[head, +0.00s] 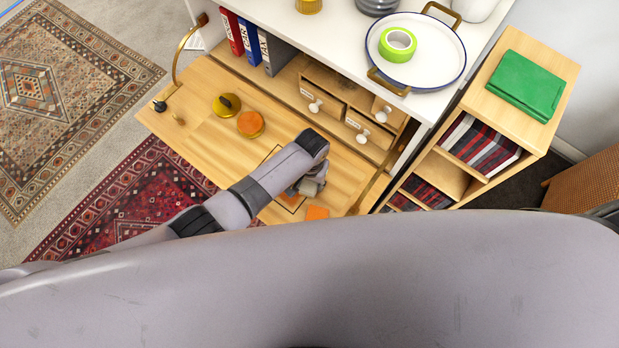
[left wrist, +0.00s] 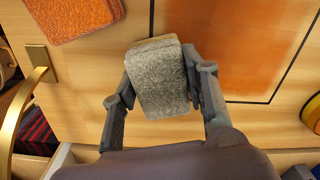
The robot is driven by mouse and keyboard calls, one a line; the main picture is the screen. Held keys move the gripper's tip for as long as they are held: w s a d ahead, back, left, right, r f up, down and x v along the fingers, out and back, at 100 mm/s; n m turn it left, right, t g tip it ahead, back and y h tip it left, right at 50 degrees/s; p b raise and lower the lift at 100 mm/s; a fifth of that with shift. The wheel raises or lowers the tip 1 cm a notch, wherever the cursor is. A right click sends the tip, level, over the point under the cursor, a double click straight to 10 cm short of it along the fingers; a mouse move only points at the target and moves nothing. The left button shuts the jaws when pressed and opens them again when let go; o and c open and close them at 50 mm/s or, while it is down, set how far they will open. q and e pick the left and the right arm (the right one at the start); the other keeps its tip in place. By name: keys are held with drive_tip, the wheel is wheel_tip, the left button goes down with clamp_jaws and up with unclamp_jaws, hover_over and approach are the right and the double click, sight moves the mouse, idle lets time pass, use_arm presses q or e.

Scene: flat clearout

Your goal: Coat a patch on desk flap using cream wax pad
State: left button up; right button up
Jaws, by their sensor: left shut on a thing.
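My left gripper (head: 308,187) is over the right part of the open wooden desk flap (head: 200,140). In the left wrist view the left gripper (left wrist: 160,80) is shut on a grey, speckled, block-like pad (left wrist: 162,98); it looks grey rather than cream. The pad is beside a dark-outlined patch (left wrist: 245,45) with an uneven orange-brown coat. I cannot tell whether the pad touches the flap. In the head view my arm hides most of the patch (head: 290,200). An orange pad (left wrist: 75,12) lies apart on the flap; it also shows in the head view (head: 317,212). My right gripper is not in view.
An open tin of orange stuff (head: 250,124) and a gold lid (head: 222,108) lie on the flap's left half. Small drawers (head: 325,90) and binders (head: 250,42) stand behind. A shelf unit (head: 470,150) stands to the right.

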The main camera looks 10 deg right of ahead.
use_arm(q)
wheel_tip(320, 180, up, 2)
drive_tip(key=shift+r+p, duration=0.2)
drive_tip(key=shift+p, duration=0.6)
drive_tip(key=shift+r+b, duration=0.15)
drive_tip(key=shift+b, duration=0.15)
drive_tip(key=shift+r, duration=1.55)
drive_tip(key=shift+r, duration=1.5)
